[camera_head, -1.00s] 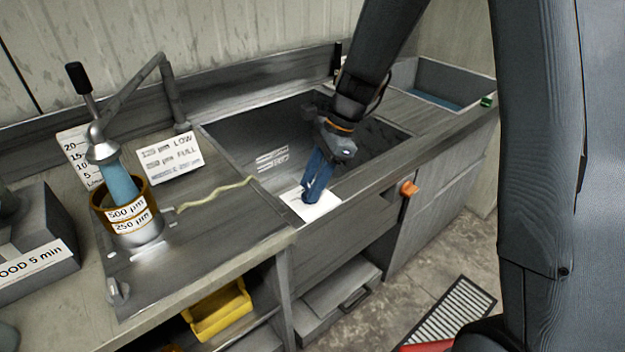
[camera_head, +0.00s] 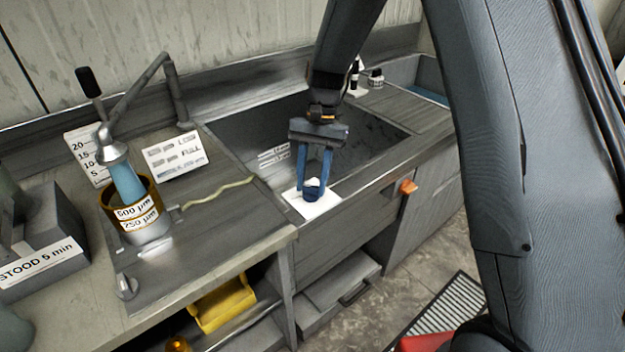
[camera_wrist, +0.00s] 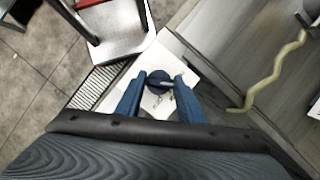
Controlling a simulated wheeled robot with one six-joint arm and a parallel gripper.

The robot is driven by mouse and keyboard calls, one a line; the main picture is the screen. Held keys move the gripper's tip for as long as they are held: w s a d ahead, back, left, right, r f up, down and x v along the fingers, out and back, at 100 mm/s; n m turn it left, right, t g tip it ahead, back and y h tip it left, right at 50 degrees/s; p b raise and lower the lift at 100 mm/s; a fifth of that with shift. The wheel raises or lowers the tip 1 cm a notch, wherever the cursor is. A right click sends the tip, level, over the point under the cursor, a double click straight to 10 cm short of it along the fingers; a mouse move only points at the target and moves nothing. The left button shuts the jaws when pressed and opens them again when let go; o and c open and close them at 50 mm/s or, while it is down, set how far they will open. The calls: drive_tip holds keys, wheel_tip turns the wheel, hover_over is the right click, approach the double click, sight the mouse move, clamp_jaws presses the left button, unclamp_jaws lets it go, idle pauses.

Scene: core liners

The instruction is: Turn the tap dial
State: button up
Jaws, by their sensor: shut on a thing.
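The tap dial (camera_head: 313,190) is a dark blue round knob on a white card (camera_head: 325,208) at the sink's front edge. My gripper (camera_head: 314,184) points down with its blue fingers on both sides of the dial, shut on it. In the wrist view the dial (camera_wrist: 158,80) sits between the fingertips, with a pale mark on its right side. Print on the card (camera_wrist: 172,50) is partly hidden. At the left, the tap (camera_head: 113,150) runs a pale blue stream (camera_head: 127,184) into stacked sieves (camera_head: 140,218).
The sink basin (camera_head: 250,130) lies behind the dial. A wavy pale core strip (camera_head: 215,195) lies on the drainboard at left. An orange knob (camera_head: 408,187) sticks out of the front panel at right. A yellow bin (camera_head: 222,305) stands on the shelf below.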

drive_tip(key=shift+a+n+g+h, duration=0.1)
drive_tip(key=shift+n+g+h, duration=0.35)
drive_tip(key=shift+n, duration=1.25)
drive_tip(key=shift+h, duration=0.25)
drive_tip(key=o, duration=1.1)
drive_tip(key=shift+c, duration=0.2)
drive_tip(key=b+v, duration=0.2)
drive_tip(key=v, duration=0.5)
drive_tip(key=shift+r, duration=0.4)
